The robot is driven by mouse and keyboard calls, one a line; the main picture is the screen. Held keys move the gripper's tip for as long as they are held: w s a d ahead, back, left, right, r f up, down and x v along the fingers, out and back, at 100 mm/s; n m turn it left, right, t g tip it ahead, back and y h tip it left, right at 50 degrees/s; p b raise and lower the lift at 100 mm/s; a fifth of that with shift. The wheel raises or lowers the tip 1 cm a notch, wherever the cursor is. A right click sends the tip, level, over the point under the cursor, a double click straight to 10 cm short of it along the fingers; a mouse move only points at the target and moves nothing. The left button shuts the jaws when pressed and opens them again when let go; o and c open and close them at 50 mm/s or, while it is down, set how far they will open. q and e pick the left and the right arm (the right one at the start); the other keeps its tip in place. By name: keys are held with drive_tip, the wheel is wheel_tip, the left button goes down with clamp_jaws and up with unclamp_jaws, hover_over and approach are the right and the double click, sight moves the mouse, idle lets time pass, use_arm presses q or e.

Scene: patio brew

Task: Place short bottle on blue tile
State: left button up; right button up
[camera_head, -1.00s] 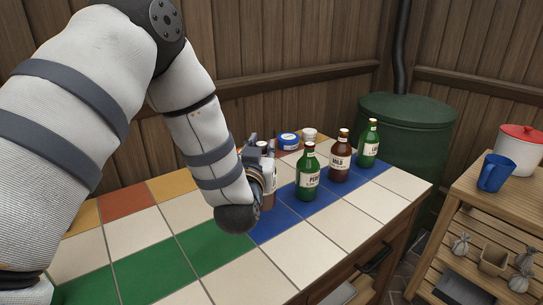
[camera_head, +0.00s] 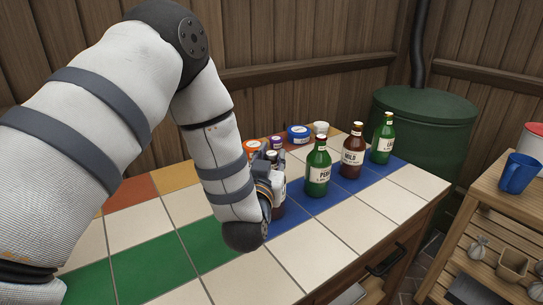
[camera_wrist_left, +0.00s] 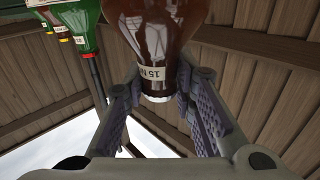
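A brown bottle (camera_head: 279,212) with a pale label is between the fingers of my left gripper (camera_head: 272,185), mostly hidden by it in the head view. In the left wrist view the brown bottle (camera_wrist_left: 165,25) fills the top centre, its narrow end between the two fingers, which close around it. Its base shows low over the near end of the blue tiles (camera_head: 295,203). I cannot tell whether it touches them. A green bottle (camera_head: 318,172), a dark brown bottle (camera_head: 352,155) and another green bottle (camera_head: 383,142) stand upright along the blue row. My right gripper is out of view.
Cream tiles (camera_head: 325,238) in front are clear. A green barrel (camera_head: 425,125) and a wooden shelf with a blue mug (camera_head: 518,173) are to the right.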

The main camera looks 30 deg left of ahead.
use_arm(q)
drive_tip(key=o, duration=0.3)
drive_tip(key=shift+o, duration=0.2)
drive_tip(key=shift+r, duration=0.25)
drive_tip(key=p+v, duration=0.1)
drive_tip(key=v, duration=1.1)
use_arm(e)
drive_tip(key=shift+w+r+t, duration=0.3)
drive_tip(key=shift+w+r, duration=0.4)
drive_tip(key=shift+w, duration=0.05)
use_arm(q)
drive_tip(key=shift+f, duration=0.15)
